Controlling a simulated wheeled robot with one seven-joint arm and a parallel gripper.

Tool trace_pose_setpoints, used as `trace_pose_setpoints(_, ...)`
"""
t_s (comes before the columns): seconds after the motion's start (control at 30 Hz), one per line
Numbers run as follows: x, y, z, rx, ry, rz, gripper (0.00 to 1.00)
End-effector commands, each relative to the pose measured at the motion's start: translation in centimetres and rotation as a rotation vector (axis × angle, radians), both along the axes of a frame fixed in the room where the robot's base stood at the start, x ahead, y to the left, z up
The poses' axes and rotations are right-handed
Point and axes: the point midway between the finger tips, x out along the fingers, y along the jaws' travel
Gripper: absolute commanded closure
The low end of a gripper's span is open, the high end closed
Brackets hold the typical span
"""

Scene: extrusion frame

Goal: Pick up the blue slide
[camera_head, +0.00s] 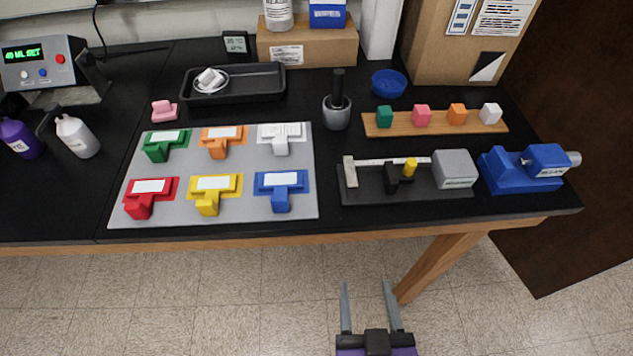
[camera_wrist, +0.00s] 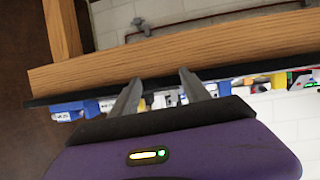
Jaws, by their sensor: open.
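The blue slide (camera_head: 281,188) sits at the front right corner of a grey board (camera_head: 252,152) on the black bench. It has a white label on top and a blue block toward the front edge. My gripper (camera_head: 366,284) is in front of the bench, over the floor, to the right of the blue slide and apart from it. Its two grey fingers are spread with nothing between them. In the wrist view my gripper (camera_wrist: 160,76) faces the wooden bench edge (camera_wrist: 170,50); I cannot pick out the blue slide there.
Green, orange, white, red and yellow slides share the board. To its right are a black fixture (camera_head: 405,185) with a grey block, a blue vise (camera_head: 525,170) and a wooden strip (camera_head: 435,125) with coloured blocks. A black tray (camera_head: 240,85) lies behind. A bench leg (camera_head: 432,262) stands right of my gripper.

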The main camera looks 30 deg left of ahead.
Motion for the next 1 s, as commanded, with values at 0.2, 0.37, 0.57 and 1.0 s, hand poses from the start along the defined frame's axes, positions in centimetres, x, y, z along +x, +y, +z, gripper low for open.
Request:
trace_pose_setpoints(0.2, 1.4, 10.1, 4.4, 0.015, 0.003, 0.057, 0.45)
trace_pose_setpoints(0.37, 0.8, 14.6, 6.9, 0.029, 0.015, 0.064, 0.45)
trace_pose_setpoints(0.57, 0.6, 16.7, 8.0, 0.037, 0.024, 0.062, 0.45)
trace_pose_setpoints(1.0, 4.4, 19.0, 6.1, 0.037, 0.026, 0.060, 0.45)
